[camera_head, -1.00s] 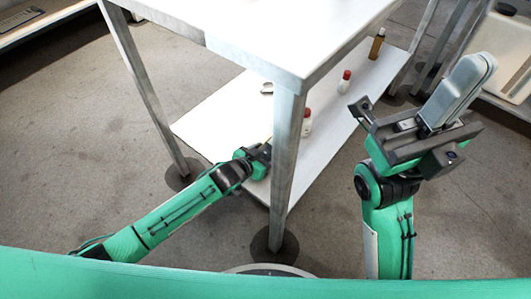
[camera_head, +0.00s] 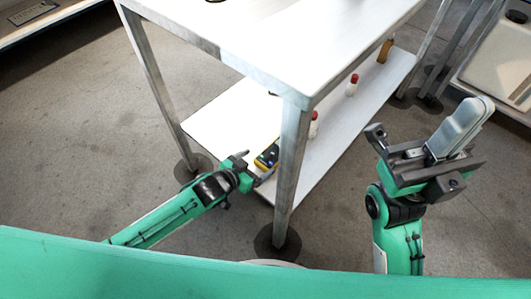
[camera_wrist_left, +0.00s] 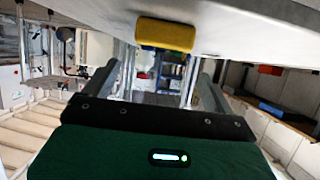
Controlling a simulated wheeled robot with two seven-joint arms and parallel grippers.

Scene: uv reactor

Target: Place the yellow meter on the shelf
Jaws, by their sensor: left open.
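The yellow meter (camera_head: 267,155), with a dark face, is at the front edge of the lower white shelf (camera_head: 222,118), just left of the near table leg. My left gripper (camera_head: 246,168) is open just in front of it. In the left wrist view the meter (camera_wrist_left: 165,34) shows against the white shelf edge, beyond and between the spread fingers (camera_wrist_left: 168,85), with a gap before it. Its underside is partly hidden.
A metal table leg (camera_head: 291,170) stands close to the right of the meter. The white tabletop (camera_head: 300,45) overhangs the shelf. Red-capped bottles (camera_head: 351,85) and a brown bottle (camera_head: 384,51) stand farther back. Open floor (camera_head: 90,140) lies to the left.

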